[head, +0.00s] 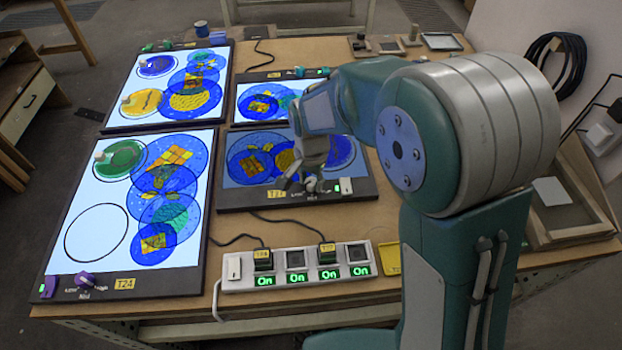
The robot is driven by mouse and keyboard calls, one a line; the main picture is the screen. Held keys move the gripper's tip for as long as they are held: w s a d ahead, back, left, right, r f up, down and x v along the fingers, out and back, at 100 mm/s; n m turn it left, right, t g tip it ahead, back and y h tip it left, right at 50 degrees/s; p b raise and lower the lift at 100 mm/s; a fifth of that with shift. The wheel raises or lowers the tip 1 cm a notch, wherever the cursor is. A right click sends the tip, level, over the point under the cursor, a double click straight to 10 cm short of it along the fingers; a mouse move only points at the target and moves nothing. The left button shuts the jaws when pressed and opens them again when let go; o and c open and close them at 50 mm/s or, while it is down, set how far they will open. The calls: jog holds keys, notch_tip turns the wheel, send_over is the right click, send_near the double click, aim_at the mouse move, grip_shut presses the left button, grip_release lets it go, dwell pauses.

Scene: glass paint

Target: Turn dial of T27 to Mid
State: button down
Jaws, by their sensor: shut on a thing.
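The light panel T27 (230,198) lies in the middle of the bench, its yellow label (276,193) on the front edge. Its screen is lit a dim blue and shows round patterned glass discs (250,155). My gripper (308,184) reaches down to the panel's front edge, right of the label, and is shut on the dial there. The fingers hide most of the dial, so its setting cannot be read. A small white switch with a green light (346,186) sits just right of the fingers.
Panel T24 (200,255), with a purple dial (85,280), lies at left; two more bright panels lie behind. A power strip (375,270) with several green "On" displays stands in front of T27. Wooden frames (570,240) lie at right.

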aim_at(310, 180)
jog(key=shift+n, duration=0.4)
jog(key=n, duration=0.5)
jog(key=shift+n, duration=0.3)
jog(key=n, duration=0.5)
jog(key=shift+n, duration=0.3)
jog(key=shift+c, duration=1.7)
grip_release()
jog(key=shift+a, duration=0.1)
notch_tip(310, 180, up, 12)
